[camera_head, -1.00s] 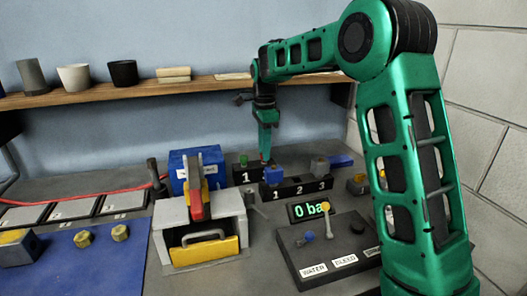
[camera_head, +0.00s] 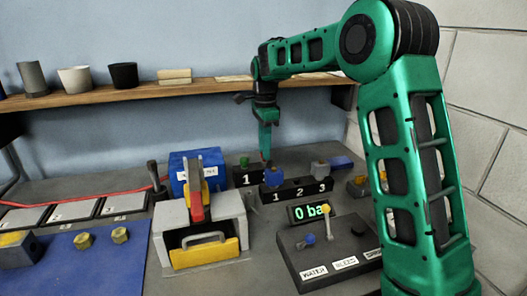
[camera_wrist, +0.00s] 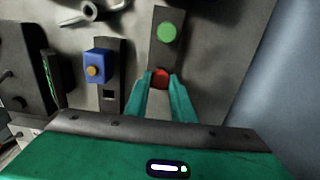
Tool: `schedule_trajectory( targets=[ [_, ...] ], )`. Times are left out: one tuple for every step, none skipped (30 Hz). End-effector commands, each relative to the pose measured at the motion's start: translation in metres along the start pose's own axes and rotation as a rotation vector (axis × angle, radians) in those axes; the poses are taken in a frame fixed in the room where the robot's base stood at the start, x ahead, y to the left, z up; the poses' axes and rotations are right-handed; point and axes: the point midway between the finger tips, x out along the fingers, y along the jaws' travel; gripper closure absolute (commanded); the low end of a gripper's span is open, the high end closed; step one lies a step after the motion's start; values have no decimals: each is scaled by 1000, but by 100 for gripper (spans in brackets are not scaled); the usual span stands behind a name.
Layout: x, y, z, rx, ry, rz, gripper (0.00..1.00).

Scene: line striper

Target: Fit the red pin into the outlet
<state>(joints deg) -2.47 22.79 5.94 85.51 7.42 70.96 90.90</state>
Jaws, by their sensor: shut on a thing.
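My gripper (camera_head: 266,152) points down over the back of the bench, just right of the green round part in the head view. In the wrist view, my gripper (camera_wrist: 161,84) has its two green fingers shut on the red pin (camera_wrist: 160,77), whose round red top shows between the tips. The pin is over the near end of a dark strip (camera_wrist: 172,57) that carries the green round part (camera_wrist: 166,32). It also shows in the head view (camera_head: 244,161). The pin's lower end is hidden, and I cannot tell which opening is the outlet or whether the pin touches it.
A dark rail marked 1, 2, 3 (camera_head: 297,190) carries a blue block (camera_head: 273,176) close to my gripper. A black control box (camera_head: 330,250) and a grey press (camera_head: 205,225) stand nearer. The wall and shelf (camera_head: 130,90) lie behind.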

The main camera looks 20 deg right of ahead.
Motion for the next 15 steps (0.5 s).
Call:
schedule_trajectory(
  targets=[
    [-1,0,0,0,0,-1,97],
    [-1,0,0,0,0,-1,97],
    [-2,0,0,0,0,-1,97],
    [-4,0,0,1,0,-2,97],
    [-5,-1,0,1,0,-2,97],
    [-7,-1,0,1,0,-2,97],
    [-8,-1,0,1,0,-2,97],
    [-9,-1,0,1,0,-2,97],
    [-11,0,0,1,0,-2,97],
    [-12,0,0,1,0,-1,97],
    [-13,0,0,1,0,-1,97],
    [-15,0,0,1,0,-1,97],
    [-16,0,0,1,0,-1,97],
    [-18,0,0,0,0,-1,97],
    [-19,0,0,0,0,-2,97]
  ],
)
